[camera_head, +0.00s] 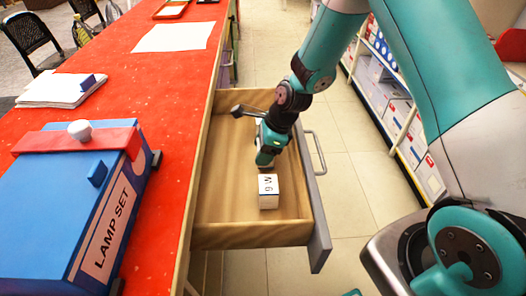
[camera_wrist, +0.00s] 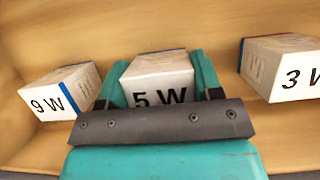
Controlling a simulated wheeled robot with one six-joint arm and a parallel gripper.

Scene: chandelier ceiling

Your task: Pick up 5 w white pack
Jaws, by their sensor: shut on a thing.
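The white 5 W pack (camera_wrist: 158,72) sits between the two teal fingers of my gripper (camera_wrist: 157,84) in the wrist view, with its 5 W label facing the camera. My gripper is shut on it. In the head view my gripper (camera_head: 265,160) points down into the open wooden drawer (camera_head: 225,232), and the 5 W pack is hidden behind it. I cannot tell whether the pack still touches the drawer floor.
A white 9 W pack (camera_wrist: 62,92) lies left of my gripper; it also shows in the head view (camera_head: 268,192). A white 3 W pack (camera_wrist: 284,68) lies to the right. A blue LAMP SET box (camera_head: 60,205) stands on the red counter (camera_head: 165,105) beside the drawer.

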